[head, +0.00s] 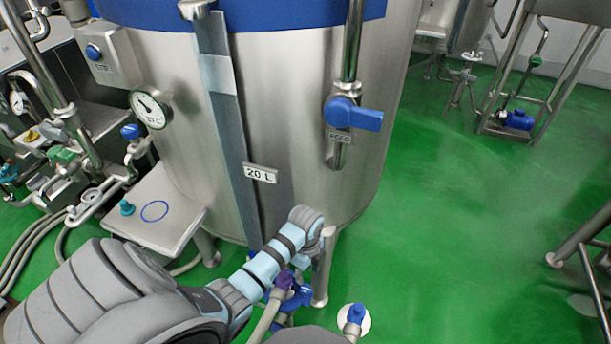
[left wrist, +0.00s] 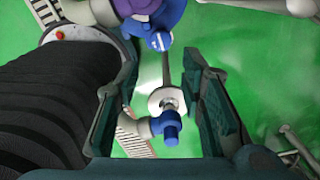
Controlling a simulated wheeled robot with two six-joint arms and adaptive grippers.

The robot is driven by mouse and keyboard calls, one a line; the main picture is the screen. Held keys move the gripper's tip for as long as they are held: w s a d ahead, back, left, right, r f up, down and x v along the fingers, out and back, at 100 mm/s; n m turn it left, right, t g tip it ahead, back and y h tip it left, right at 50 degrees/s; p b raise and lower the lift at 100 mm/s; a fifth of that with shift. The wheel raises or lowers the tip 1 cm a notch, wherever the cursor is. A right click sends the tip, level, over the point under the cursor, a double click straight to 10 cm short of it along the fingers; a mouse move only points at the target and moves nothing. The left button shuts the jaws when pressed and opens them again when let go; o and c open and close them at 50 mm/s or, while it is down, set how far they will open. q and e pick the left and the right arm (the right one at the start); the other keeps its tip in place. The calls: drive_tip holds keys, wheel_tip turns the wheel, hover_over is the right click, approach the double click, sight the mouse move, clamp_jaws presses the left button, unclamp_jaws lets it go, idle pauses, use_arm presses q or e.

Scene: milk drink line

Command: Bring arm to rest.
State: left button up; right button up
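My left arm comes in from the lower left of the head view, across the front of the steel tank (head: 290,100). Its wrist ends low in front of the tank, and the fingers cannot be made out there. In the left wrist view my left gripper (left wrist: 160,75) is open, with its dark fingers apart and nothing held. Beyond the gap is a blue-ended pipe fitting (left wrist: 171,130) beside a white floor disc (left wrist: 156,98). The fitting also shows in the head view (head: 355,314). My right gripper is in neither view.
A blue-handled valve (head: 352,114) sticks out from the tank. A steel side table (head: 178,222) with a blue ring mark stands left of the tank, near pipes and a gauge (head: 150,110). Purple- and blue-ended hose fittings (head: 284,280) are close to my forearm. Green floor (head: 450,220) is free at right.

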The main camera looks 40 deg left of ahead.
use_arm(q)
drive_tip(key=shift+r, duration=0.5)
drive_tip(key=s+d+r+n+t, duration=0.2)
drive_tip(key=s+r+n, duration=0.2)
drive_tip(key=s+n, duration=0.4)
drive_tip(key=s+d+r+n+t, duration=0.2)
drive_tip(key=s+r+n, duration=0.2)
drive_tip(key=s+n, duration=0.4)
wheel_tip(320, 180, down, 20)
drive_tip(key=s+a+g+y, duration=0.1)
drive_tip(key=s+a+g, duration=0.1)
drive_tip(key=s+f+n, duration=0.1)
drive_tip(key=s+f, duration=1.1)
drive_tip(key=s, duration=0.1)
drive_tip(key=shift+s+a+g, duration=0.25)
drive_tip(key=shift+a+g, duration=0.1)
drive_tip(key=shift+g, duration=0.05)
